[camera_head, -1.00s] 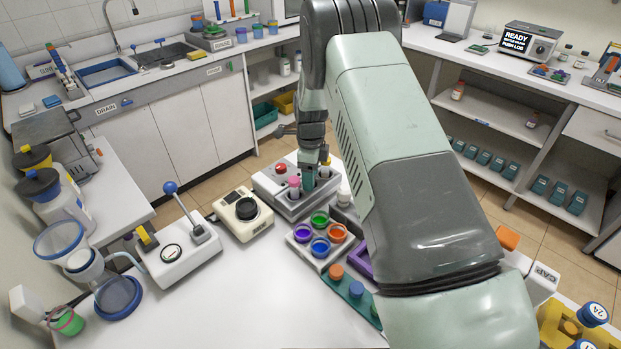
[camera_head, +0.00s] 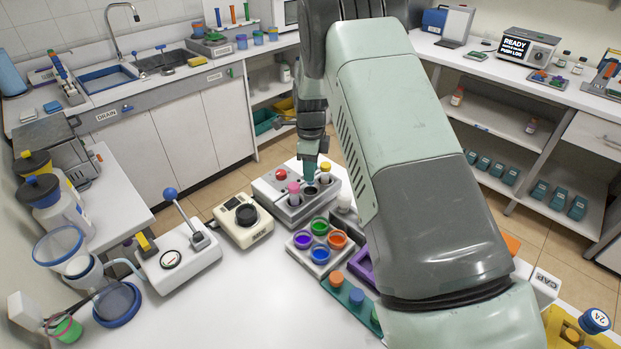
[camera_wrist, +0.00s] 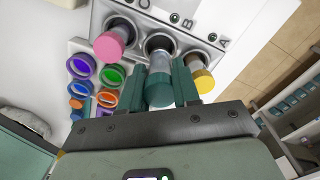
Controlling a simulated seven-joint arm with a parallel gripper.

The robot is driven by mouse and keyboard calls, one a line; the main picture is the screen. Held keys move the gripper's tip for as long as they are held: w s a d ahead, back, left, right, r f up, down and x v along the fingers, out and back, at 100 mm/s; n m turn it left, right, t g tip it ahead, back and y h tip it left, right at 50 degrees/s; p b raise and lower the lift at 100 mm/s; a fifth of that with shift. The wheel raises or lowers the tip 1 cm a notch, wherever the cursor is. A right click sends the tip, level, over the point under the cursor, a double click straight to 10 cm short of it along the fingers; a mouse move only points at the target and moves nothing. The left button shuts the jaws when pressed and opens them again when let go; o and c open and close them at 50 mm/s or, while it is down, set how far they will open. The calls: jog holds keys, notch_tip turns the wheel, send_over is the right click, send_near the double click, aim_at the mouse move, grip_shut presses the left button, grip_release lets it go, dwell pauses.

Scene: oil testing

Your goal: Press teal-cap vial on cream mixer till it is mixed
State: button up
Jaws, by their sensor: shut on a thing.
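My gripper (camera_head: 310,178) is shut on the teal-cap vial (camera_wrist: 160,92), whose cap sits between the two fingers in the wrist view. The vial is over the middle hole of the grey-white rack (camera_head: 266,193); I cannot tell whether its lower end is fully clear of the hole. A pink-cap vial (camera_wrist: 110,44) and a yellow-cap vial (camera_wrist: 203,80) stand in the holes on either side. The cream mixer (camera_head: 232,228) with its round black top (camera_head: 246,215) stands left of the rack on the white table, with nothing on it.
A tray of purple, green, orange and blue cups (camera_head: 320,262) stands in front of the rack. Left of the mixer is a white device with a blue-knobbed lever (camera_head: 176,262). A teal rack with orange and blue caps (camera_head: 346,292) lies nearer.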

jog(key=r, duration=0.4)
jog(key=shift+a+r, duration=0.2)
jog(key=shift+r, duration=0.15)
jog(key=shift+s+a+f+n, duration=0.6)
jog(key=shift+s+a+n, duration=0.4)
jog(key=shift+s+a, duration=1.15)
jog(key=shift+s+a+f+n, duration=0.6)
jog(key=shift+s+a+n, duration=0.5)
jog(key=shift+a, duration=2.05)
jog(key=shift+s+a+f+n, duration=0.75)
jog(key=shift+s+a, duration=0.95)
jog(key=shift+a, duration=0.95)
jog(key=shift+f, duration=1.15)
